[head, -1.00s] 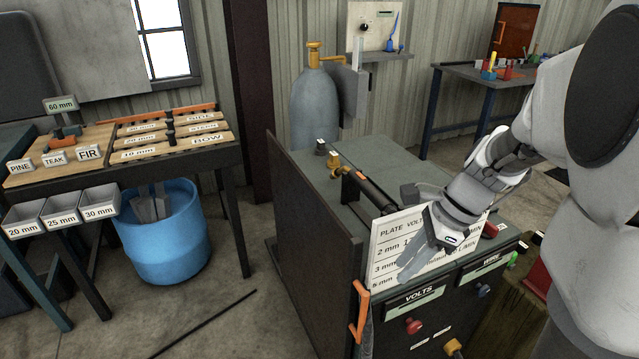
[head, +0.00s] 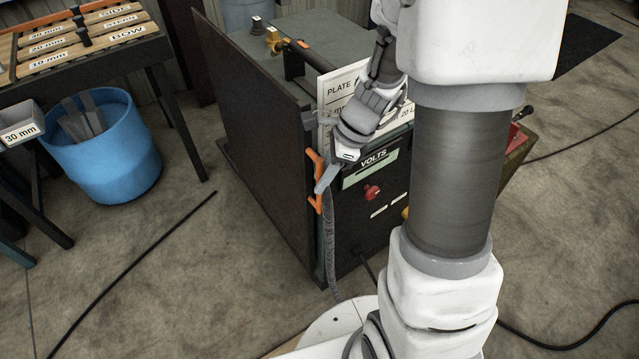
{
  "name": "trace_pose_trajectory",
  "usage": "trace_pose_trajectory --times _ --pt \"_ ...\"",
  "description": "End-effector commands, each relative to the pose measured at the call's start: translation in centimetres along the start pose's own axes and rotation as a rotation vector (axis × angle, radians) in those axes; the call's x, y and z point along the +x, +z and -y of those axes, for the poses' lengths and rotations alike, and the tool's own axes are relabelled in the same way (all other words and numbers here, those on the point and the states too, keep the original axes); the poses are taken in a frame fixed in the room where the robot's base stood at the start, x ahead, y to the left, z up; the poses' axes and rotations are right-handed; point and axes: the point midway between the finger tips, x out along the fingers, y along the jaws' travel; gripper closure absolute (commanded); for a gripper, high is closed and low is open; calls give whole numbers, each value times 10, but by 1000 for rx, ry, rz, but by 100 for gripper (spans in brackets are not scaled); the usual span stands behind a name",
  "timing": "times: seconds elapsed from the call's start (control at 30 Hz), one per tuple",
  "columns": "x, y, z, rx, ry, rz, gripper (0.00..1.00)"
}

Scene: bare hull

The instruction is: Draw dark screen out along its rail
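The dark screen (head: 255,150) is a tall, flat, upright panel along the left side of the grey-topped machine cabinet (head: 345,30). An orange handle (head: 314,165) is fixed at its front edge. My gripper (head: 321,148) is at that front edge with its fingers spread apart. One finger reaches left above the handle and the other overlaps the handle in the picture. I cannot tell whether it touches the handle. The rail is not clearly visible.
A blue bin (head: 105,160) stands left of the screen, beside a bench with labelled wooden slats (head: 85,38). A grey hose hangs below the handle. A dark cable (head: 130,275) lies on the floor. Concrete floor in front of the screen is mostly open. My arm hides the cabinet's right side.

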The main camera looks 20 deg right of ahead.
Motion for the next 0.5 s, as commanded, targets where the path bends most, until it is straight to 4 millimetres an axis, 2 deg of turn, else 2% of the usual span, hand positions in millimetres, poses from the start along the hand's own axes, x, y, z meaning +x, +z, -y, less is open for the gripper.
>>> trace_pose_trajectory --times 0.03,0.13,0.43,0.47,0.5 --pt "7 -1 0 1 2 0 68" --pt "12 0 0 1 0 0 68" --pt "14 0 0 0 0 0 68" --pt "14 0 0 0 0 0 70" --pt "14 0 0 0 0 0 77"
